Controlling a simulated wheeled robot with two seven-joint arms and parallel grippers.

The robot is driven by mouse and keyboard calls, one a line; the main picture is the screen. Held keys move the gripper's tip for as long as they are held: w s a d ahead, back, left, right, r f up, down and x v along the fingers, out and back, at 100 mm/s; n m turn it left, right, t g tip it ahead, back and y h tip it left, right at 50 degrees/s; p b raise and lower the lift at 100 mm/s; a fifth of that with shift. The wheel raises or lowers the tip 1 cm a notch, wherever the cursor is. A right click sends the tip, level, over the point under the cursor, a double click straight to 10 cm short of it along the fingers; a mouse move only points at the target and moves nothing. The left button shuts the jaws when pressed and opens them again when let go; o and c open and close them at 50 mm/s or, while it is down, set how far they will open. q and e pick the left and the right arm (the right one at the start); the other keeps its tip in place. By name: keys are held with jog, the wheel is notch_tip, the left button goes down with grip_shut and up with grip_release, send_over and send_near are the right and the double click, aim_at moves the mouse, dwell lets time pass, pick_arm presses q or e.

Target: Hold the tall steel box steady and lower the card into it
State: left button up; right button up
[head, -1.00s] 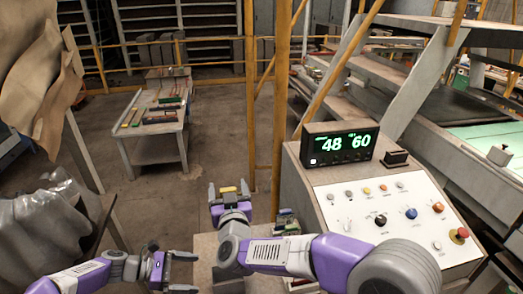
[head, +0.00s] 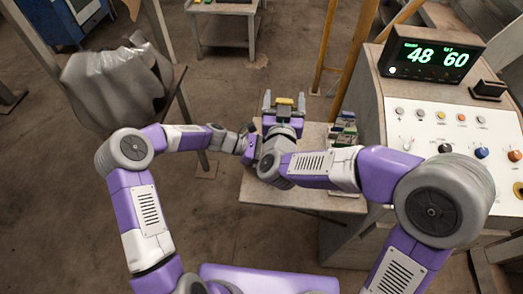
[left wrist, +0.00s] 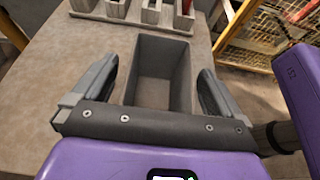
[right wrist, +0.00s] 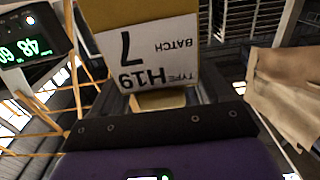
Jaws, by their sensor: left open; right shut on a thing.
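The tall steel box (left wrist: 165,55) is grey, hollow and open at the top. It stands upright on a table in the left wrist view; my arms hide it in the head view. My left gripper (left wrist: 160,70) is open, with one finger on each side of the box; I cannot tell whether they touch it. In the head view the left gripper (head: 250,146) is partly hidden behind my right arm. My right gripper (head: 284,99) is shut on the yellow card (head: 284,101). In the right wrist view the card (right wrist: 146,50) has a white label reading H19, batch 7.
A slotted rack (left wrist: 150,12) with a red piece in it stands behind the box on the table (left wrist: 60,70). The control console (head: 450,135), with a display reading 48 and 60, is at the right. A grey wrapped bundle (head: 115,85) is at the left.

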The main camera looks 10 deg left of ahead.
pick_arm(q)
jog(key=shift+x, duration=0.85)
jog(key=shift+c, duration=0.2)
jog(key=c, duration=1.3)
jog(key=shift+o, duration=0.2)
pick_arm(e)
notch_tip(320, 180, down, 10)
jog(key=shift+s, duration=0.2)
